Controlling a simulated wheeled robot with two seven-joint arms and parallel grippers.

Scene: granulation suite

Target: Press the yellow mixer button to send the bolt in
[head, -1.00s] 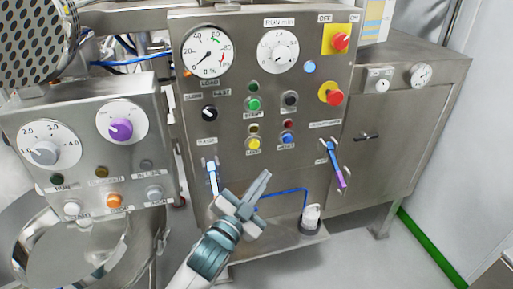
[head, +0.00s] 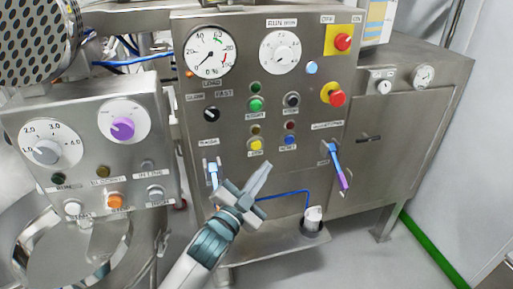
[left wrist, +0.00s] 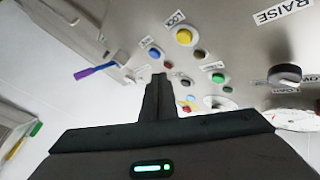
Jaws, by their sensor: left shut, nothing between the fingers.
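The yellow button (head: 256,145) is on the steel mixer panel (head: 225,130), in the lower button row, with a small dark yellow lamp above it. In the left wrist view the yellow button (left wrist: 183,37) is at the upper middle, beside a label reading LOCK. My left gripper (head: 268,166) is shut and empty. In the head view its tip is just below and right of the button; in the left wrist view the gripper tip (left wrist: 160,77) is below and left of it. They look apart, but I cannot judge the depth gap. My right gripper is not in view. No bolt can be made out.
A blue button (head: 290,140) is right of the yellow one, and a green button (head: 255,104) is above. A blue-purple handle (head: 335,165) and a pale blue handle (head: 213,171) stick out from the panel. A red emergency button (head: 336,98) is at upper right.

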